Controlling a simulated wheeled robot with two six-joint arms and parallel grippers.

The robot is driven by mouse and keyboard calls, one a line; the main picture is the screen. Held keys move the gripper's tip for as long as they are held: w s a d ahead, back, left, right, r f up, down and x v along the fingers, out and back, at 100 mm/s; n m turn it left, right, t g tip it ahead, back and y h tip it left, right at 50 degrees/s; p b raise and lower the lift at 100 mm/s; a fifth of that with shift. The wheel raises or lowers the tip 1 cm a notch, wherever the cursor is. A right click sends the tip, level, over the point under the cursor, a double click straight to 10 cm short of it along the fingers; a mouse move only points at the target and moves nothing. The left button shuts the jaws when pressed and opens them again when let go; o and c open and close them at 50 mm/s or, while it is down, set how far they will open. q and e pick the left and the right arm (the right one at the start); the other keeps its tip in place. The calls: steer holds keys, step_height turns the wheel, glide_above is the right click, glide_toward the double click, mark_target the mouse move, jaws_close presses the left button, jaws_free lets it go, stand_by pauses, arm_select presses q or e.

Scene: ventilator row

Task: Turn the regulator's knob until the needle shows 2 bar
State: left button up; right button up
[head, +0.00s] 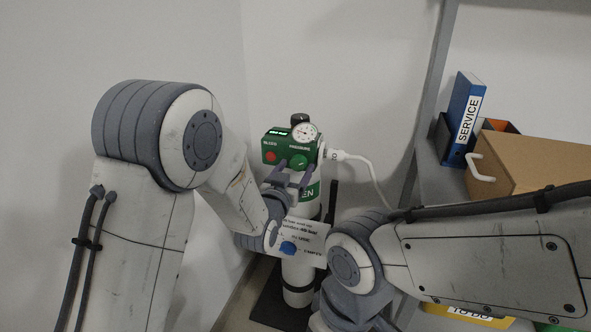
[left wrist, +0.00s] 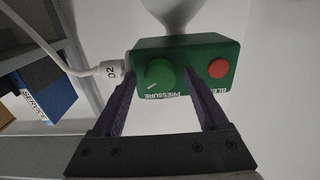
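The green regulator (head: 283,143) sits on top of a white gas cylinder (head: 298,270) in the corner. Its round white gauge (head: 306,131) faces me, but the needle's reading is too small to tell. The green knob (head: 298,161), above the word PRESSURE in the left wrist view (left wrist: 158,74), has a pale mark. My left gripper (head: 290,177) is open in front of the regulator. In the left wrist view its fingertips (left wrist: 159,76) lie on either side of the knob, with gaps showing; how deep they reach is unclear. My right gripper is not in view; only its arm shows.
A red button (head: 270,156) is beside the knob. A white hose (head: 365,160) leaves the regulator's right side. A white panel with a blue part (head: 288,248) is below. A shelf with a blue SERVICE binder (head: 465,112) and cardboard box (head: 535,165) stands right. Walls close in behind.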

arm_select(q)
jaws_close()
steer(key=shift+f+m+b, duration=0.1)
steer(key=shift+m+b, duration=0.6)
steer(key=shift+m, duration=1.3)
steer(key=shift+o, duration=1.2)
jaws_free()
